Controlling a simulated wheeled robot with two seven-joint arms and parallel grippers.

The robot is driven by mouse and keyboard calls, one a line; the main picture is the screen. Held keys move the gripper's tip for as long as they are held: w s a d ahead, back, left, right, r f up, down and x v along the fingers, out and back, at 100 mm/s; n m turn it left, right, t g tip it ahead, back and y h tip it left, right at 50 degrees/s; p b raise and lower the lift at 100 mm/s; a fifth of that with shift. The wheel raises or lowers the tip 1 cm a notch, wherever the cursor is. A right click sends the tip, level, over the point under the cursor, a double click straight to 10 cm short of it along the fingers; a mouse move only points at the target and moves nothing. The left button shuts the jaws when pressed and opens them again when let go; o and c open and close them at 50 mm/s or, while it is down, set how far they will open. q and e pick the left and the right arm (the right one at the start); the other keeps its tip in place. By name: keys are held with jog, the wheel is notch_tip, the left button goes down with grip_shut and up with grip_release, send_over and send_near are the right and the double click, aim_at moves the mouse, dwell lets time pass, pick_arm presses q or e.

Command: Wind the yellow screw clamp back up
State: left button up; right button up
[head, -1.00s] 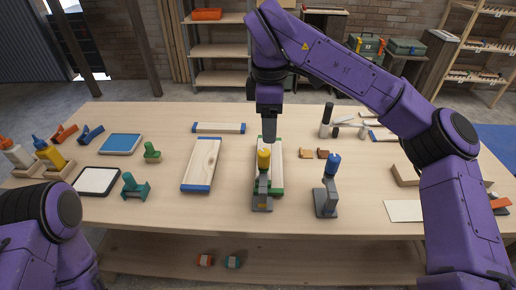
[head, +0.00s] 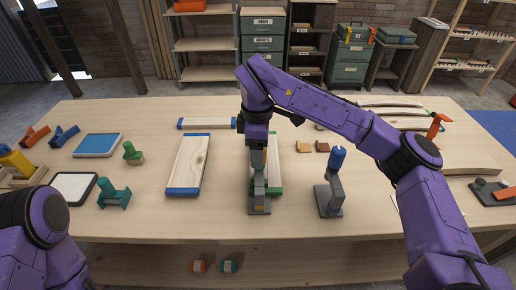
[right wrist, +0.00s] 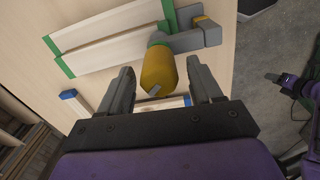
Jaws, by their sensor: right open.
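The yellow screw clamp's grey body (head: 259,204) stands at the front middle of the bench, by a green-ended board (head: 277,180). In the head view my right gripper (head: 258,166) comes down over the clamp's top and hides its yellow knob. In the right wrist view the yellow knob (right wrist: 158,72) shows between the two spread fingers of my right gripper (right wrist: 160,82). The gripper is open, with one finger on each side of the knob. I cannot tell whether either finger touches it. Only my left arm's links show at lower left; its gripper is out of view.
A blue-topped clamp (head: 330,190) stands close on the right. A blue-ended board (head: 188,164) lies to the left, and green stamp-like tools (head: 114,194) stand farther left. Two small blocks (head: 304,147) lie behind the blue clamp. Bare bench lies between the boards.

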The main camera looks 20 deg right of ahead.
jog(key=shift+w+f, duration=0.1)
jog(key=shift+f, duration=0.65)
jog(key=c, duration=1)
jog(key=shift+c, duration=0.2)
